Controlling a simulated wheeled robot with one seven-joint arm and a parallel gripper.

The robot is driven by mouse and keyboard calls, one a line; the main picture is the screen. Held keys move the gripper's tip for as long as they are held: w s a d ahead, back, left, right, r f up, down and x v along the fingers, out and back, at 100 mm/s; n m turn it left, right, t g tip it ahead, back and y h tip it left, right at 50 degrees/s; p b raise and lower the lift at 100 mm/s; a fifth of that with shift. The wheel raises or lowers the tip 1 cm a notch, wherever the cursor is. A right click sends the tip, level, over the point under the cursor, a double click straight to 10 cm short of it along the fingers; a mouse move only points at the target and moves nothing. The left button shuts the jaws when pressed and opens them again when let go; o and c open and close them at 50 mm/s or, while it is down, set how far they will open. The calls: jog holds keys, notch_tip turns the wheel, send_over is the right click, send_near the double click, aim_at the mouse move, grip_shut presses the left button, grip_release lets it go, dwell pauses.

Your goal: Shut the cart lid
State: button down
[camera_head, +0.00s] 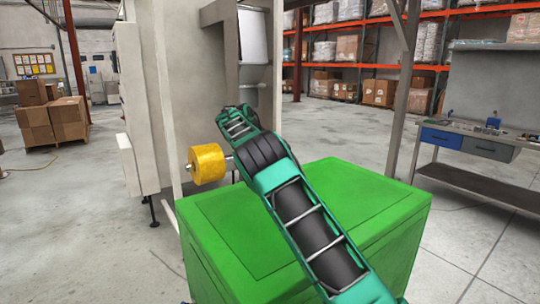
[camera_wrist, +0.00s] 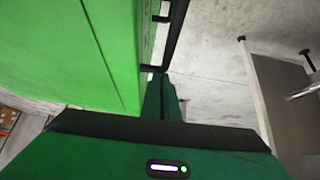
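The green cart (camera_head: 395,240) stands in front of me, a box with a flat green top. Its lid (camera_head: 350,190) looks level in the head view, with no gap seen along the visible edges. My arm crosses above it and hides part of the top. The wrist view shows a broad green cart panel (camera_wrist: 60,50) at left and a black bar handle (camera_wrist: 174,35) on brackets along its edge. My gripper (camera_wrist: 161,78) has its dark green fingers together near the bar's lower end. I cannot tell whether they touch it. The fingertips are hidden in the head view.
A pale machine cabinet (camera_head: 172,80) stands just behind the cart, with a yellow roll (camera_head: 207,163) near my arm. A workbench (camera_head: 470,140) with blue and grey drawers is at right. Stacked boxes (camera_head: 68,118) stand far left. Floor is open at left.

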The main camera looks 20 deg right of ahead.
jog(key=r, duration=0.1)
jog(key=d+r, duration=0.1)
jog(key=shift+w+d+r, duration=0.15)
jog(key=shift+d+r, duration=0.05)
jog(key=shift+r, duration=0.15)
jog(key=w+v, duration=0.1)
jog(key=v, duration=1)
jog(key=shift+s+r, duration=0.25)
jog(key=shift+s, duration=0.05)
